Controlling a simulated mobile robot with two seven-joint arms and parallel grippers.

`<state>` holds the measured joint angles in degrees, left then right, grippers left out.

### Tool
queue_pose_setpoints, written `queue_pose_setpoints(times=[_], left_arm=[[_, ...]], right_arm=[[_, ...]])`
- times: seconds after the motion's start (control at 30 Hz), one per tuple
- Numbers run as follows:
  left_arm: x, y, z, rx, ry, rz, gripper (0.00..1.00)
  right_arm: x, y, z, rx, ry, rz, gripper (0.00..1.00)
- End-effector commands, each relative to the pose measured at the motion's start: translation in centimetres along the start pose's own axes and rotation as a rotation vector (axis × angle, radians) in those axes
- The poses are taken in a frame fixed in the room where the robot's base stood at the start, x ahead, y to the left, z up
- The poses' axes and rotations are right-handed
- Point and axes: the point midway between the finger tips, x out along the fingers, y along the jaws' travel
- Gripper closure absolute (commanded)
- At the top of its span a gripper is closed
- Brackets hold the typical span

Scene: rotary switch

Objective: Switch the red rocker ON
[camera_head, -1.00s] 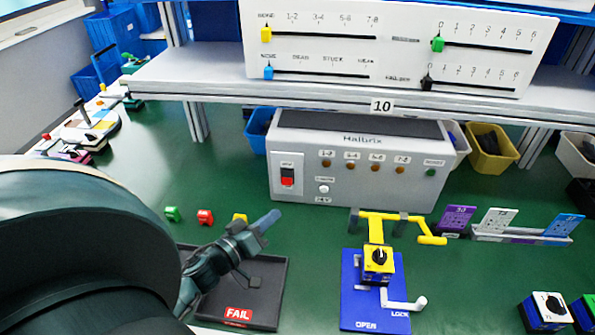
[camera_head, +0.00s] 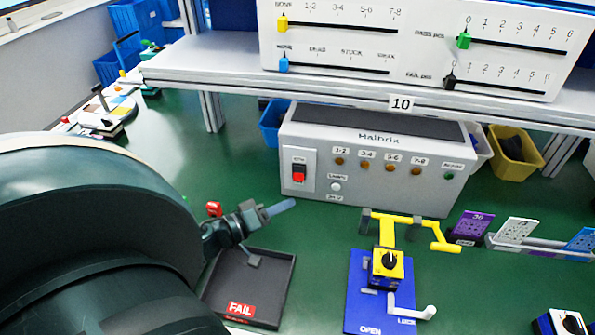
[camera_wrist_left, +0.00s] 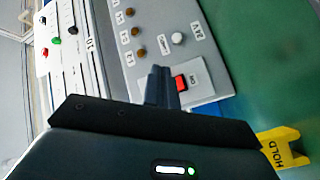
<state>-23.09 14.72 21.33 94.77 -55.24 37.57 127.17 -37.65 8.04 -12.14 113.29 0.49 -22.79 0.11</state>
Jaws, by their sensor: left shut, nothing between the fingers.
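The red rocker (camera_head: 298,173) sits in a white plate at the left end of the grey Halbrix box (camera_head: 385,190). In the head view its lower part is red and its upper part dark. My left gripper (camera_head: 284,207) is shut and empty, below and a little left of the rocker, apart from it in this view. In the left wrist view the shut fingertips (camera_wrist_left: 160,72) overlap the plate close beside the red rocker (camera_wrist_left: 181,82). I cannot tell whether they touch. My right gripper is not in view.
A blue fixture with a yellow clamp (camera_head: 387,262) stands to the right. The shelf (camera_head: 350,97) overhangs behind the box.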

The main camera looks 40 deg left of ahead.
Motion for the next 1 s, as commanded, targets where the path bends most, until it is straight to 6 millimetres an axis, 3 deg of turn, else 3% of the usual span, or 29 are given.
queue_pose_setpoints(times=[0.27,0.5,1.0], left_arm=[[2.9,-2.4,-1.9,0.005,0.001,0.002,1.0],[4.5,-3.2,-3.3,0.001,0.001,0.0,1.0],[4.8,-3.5,-3.5,0.001,0.001,-0.001,1.0]], right_arm=[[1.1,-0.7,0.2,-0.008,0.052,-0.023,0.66],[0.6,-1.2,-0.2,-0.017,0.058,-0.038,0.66],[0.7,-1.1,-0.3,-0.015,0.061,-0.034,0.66]])
